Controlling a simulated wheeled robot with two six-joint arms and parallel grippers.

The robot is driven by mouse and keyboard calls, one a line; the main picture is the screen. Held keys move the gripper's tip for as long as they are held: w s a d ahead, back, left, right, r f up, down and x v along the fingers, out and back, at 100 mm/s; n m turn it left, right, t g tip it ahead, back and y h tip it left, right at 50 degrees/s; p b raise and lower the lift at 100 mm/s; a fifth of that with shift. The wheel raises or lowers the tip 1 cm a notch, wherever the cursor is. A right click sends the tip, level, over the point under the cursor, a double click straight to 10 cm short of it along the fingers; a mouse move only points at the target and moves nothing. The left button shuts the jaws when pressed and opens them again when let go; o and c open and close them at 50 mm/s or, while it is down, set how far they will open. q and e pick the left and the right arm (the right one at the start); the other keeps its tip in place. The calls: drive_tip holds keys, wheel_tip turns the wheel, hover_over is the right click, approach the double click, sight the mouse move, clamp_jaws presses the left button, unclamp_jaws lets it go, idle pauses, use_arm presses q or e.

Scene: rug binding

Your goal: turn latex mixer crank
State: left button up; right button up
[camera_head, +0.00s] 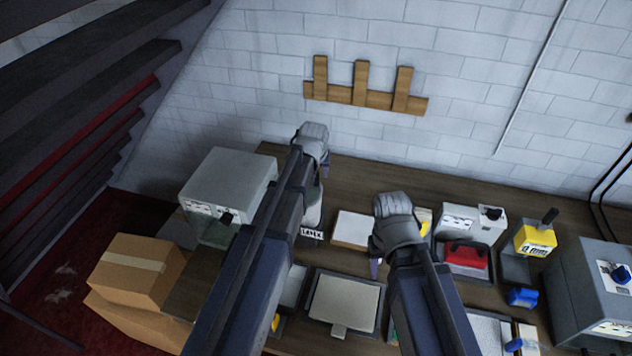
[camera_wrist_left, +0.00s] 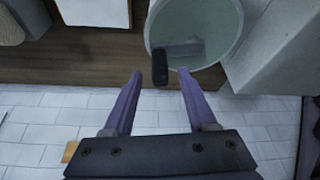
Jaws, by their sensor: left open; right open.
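The latex mixer is a pale round vessel mostly hidden behind my left arm in the head view; its label (camera_head: 312,234) shows beside the arm. The left wrist view looks into its round greenish vessel (camera_wrist_left: 215,22). A dark crank handle (camera_wrist_left: 160,67) with a grey arm (camera_wrist_left: 185,49) sits over the vessel. My left gripper (camera_head: 325,168) is open above the mixer. In the left wrist view its purple fingertips (camera_wrist_left: 159,73) lie either side of the handle; I cannot tell the depth gap. My right gripper (camera_head: 376,266) is open and empty above the bench.
A grey box machine (camera_head: 228,180) stands left of the mixer. A white pad (camera_head: 352,229) lies between my grippers. A red item (camera_head: 467,256), a yellow device (camera_head: 535,240) and a large grey machine (camera_head: 590,290) are right. Cardboard boxes (camera_head: 135,268) stand at left. A wooden rack (camera_head: 365,97) hangs on the wall.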

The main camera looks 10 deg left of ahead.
use_arm(q)
drive_tip(key=b+x, duration=0.1)
drive_tip(key=x, duration=0.1)
drive_tip(key=shift+w+f, duration=0.15)
drive_tip(key=shift+f, duration=0.2)
drive_tip(key=shift+r, duration=0.1)
use_arm(e)
wheel_tip(320, 180, down, 2)
drive_tip(key=shift+f, duration=0.2)
use_arm(q)
clamp_jaws()
